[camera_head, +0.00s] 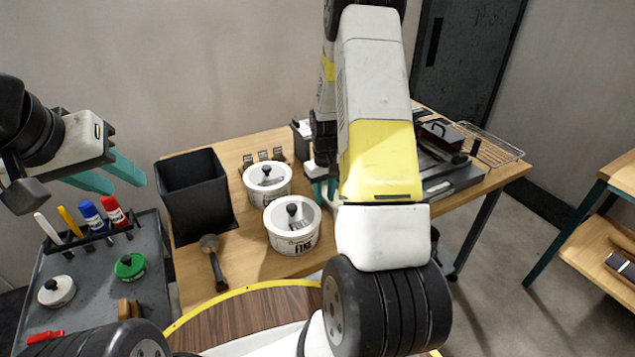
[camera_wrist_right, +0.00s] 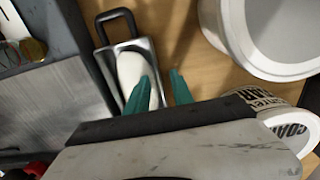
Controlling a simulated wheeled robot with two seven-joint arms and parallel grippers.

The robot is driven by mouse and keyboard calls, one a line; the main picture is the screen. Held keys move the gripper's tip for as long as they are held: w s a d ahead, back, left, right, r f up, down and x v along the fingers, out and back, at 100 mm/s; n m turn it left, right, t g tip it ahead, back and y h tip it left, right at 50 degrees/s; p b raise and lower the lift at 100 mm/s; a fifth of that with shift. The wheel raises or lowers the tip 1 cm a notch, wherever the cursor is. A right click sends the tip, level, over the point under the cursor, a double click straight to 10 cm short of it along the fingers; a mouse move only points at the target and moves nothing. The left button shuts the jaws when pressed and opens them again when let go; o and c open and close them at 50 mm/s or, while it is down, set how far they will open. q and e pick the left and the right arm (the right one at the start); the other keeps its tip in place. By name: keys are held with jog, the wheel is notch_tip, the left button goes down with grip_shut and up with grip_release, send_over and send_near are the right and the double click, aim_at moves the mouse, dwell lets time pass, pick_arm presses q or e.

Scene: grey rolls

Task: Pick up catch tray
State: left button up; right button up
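A small metal tray (camera_wrist_right: 108,72) with a black loop handle, which looks like the catch tray, lies on the wooden table in the right wrist view. A white rounded thing (camera_wrist_right: 130,68) sits in it. The tray is not clearly visible in the head view, where my right arm blocks that area. My right gripper (camera_wrist_right: 160,82) is open, its teal fingers apart; the left one in that picture overlaps the tray's near part. I cannot tell whether it touches. My left gripper (camera_head: 125,184) is open and empty above the grey cart, left of the black bin.
A dark machine (camera_wrist_right: 60,80) stands beside the tray. A wire rack (camera_head: 490,146) juts past the table's right end. Markers stand on the cart (camera_head: 150,270).

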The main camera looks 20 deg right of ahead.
grip_shut()
dwell(1.4)
